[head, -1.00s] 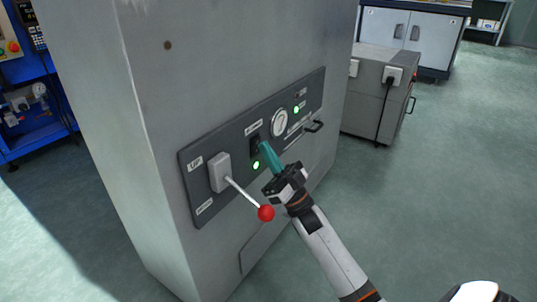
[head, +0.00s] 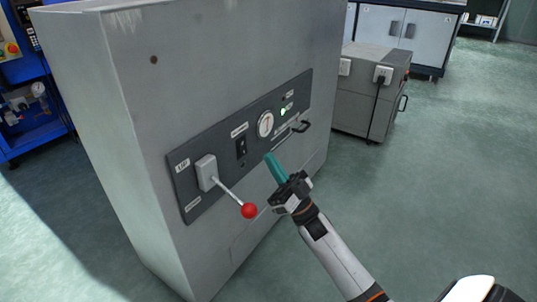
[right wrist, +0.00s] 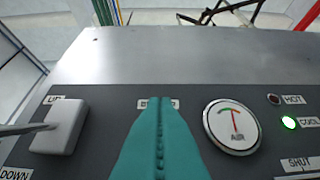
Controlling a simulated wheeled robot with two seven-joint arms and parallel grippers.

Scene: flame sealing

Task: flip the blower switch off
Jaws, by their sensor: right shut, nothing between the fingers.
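The blower switch (head: 241,147) is a small black rocker on the dark control panel (head: 222,150) of a grey cabinet. The small lamp (head: 243,164) below it is dark. My right gripper (head: 271,158) has teal fingers, shut and empty. Its tips are to the right of the switch and slightly lower in the head view, apart from it. In the right wrist view the shut fingers (right wrist: 160,130) cover the switch and part of the label above it. My left gripper is not in view.
Left of the switch is a lever box (head: 206,173) with a red-knobbed lever (head: 249,210) sticking out. To the right are a round air gauge (head: 265,124), a lit green lamp (head: 283,113) marked COOL in the wrist view, and a black handle (head: 301,126). Open floor lies to the right.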

